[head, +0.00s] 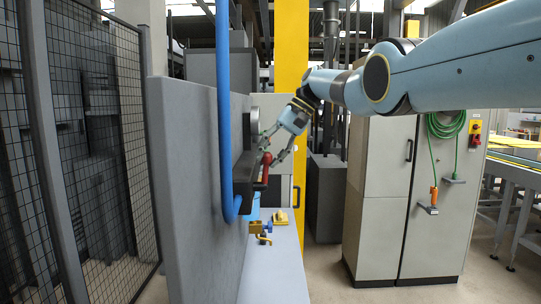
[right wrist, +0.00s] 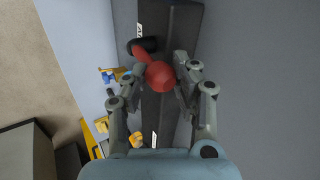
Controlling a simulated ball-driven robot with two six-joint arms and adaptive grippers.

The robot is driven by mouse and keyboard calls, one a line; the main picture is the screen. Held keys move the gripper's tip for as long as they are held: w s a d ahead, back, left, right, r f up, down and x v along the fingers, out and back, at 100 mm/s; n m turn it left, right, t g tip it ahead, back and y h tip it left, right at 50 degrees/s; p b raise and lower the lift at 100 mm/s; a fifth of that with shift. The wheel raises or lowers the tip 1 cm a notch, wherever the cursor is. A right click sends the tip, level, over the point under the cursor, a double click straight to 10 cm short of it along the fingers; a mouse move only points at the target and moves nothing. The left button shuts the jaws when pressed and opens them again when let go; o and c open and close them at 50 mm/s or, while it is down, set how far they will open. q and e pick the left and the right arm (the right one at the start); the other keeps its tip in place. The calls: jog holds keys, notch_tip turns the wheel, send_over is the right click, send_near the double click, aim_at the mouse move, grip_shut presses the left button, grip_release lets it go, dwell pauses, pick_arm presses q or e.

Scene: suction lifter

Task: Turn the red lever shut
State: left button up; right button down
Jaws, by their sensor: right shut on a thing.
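The red lever (head: 266,166) sits on a dark panel (head: 245,176) fixed to the right face of the grey wall. In the right wrist view the lever (right wrist: 159,74) ends in a round red knob, and its arm runs up and left to a black pivot. My right gripper (head: 277,151) reaches in from the right and is shut on the lever. Its two fingers (right wrist: 160,85) flank the knob in the wrist view. The dark panel (right wrist: 157,112) carries a small white label at each end. My left gripper is not in view.
A blue pipe (head: 224,110) runs down the grey wall (head: 190,190) to the panel. Yellow fittings (head: 261,229) lie on a grey bench (head: 272,270) below. A mesh fence (head: 95,130) stands left, a cabinet (head: 385,200) right.

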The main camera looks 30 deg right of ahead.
jog(key=c, duration=1)
grip_release()
jog(key=shift+w+a+f, duration=0.1)
jog(key=shift+w, duration=0.05)
jog(key=v, duration=1.2)
